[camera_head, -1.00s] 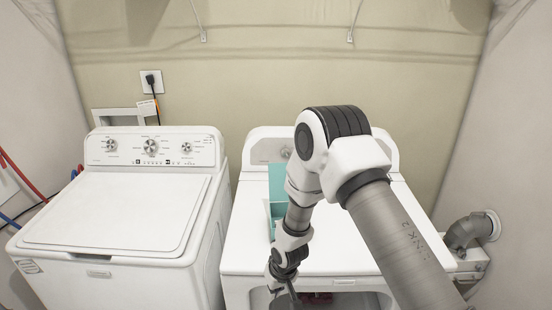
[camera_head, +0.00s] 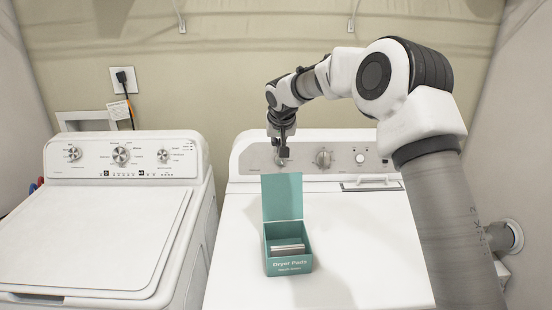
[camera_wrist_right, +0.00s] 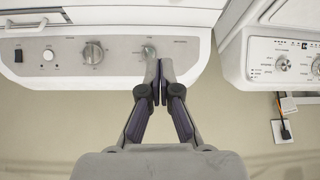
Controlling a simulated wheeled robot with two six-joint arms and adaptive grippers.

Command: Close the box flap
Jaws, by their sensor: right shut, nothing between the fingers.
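The teal Dryer Pads box (camera_head: 288,263) stands on top of the right-hand white machine. Its flap (camera_head: 282,197) is up, rising from the back edge, and pale pads show inside. My right gripper (camera_head: 283,153) is shut and empty. In the head view it appears just above the flap's top edge, in front of the machine's control panel, apart from the flap as far as I can tell. The closed fingertips also show in the right wrist view (camera_wrist_right: 159,66), over the control panel; I cannot make out the box there. My left gripper is not in view.
The right-hand machine's top (camera_head: 365,250) is clear around the box. Its control panel (camera_head: 340,158) with knobs rises behind. The washer (camera_head: 90,235) stands to the left. A wall outlet with a plugged cord (camera_head: 122,80) is behind it.

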